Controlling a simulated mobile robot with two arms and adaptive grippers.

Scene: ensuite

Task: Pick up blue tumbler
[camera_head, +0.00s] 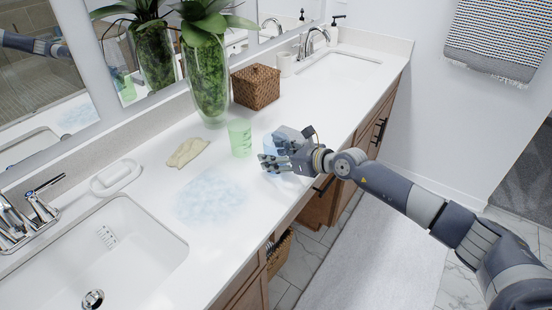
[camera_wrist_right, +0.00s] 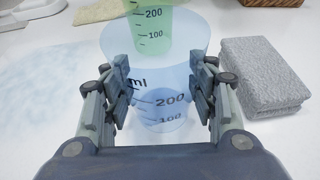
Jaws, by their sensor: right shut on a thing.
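The blue tumbler (camera_wrist_right: 160,100) is translucent with measuring marks and stands between the fingers of my right gripper (camera_wrist_right: 162,105) in the wrist view. The fingers are shut on its sides. In the head view my right gripper (camera_head: 272,160) is at the counter's front part, and the tumbler (camera_head: 270,144) is mostly hidden behind it. I cannot tell whether its base touches the counter. A green tumbler (camera_head: 240,138) stands just beyond it to the left; it also shows in the wrist view (camera_wrist_right: 150,25). My left gripper is not in view.
A grey folded cloth (camera_wrist_right: 262,75) lies close to the right of the blue tumbler. A wicker box (camera_head: 256,86) and a plant vase (camera_head: 207,85) stand behind. A beige cloth (camera_head: 187,152), a bluish wet-looking patch (camera_head: 212,197) and a sink (camera_head: 110,250) are to the left.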

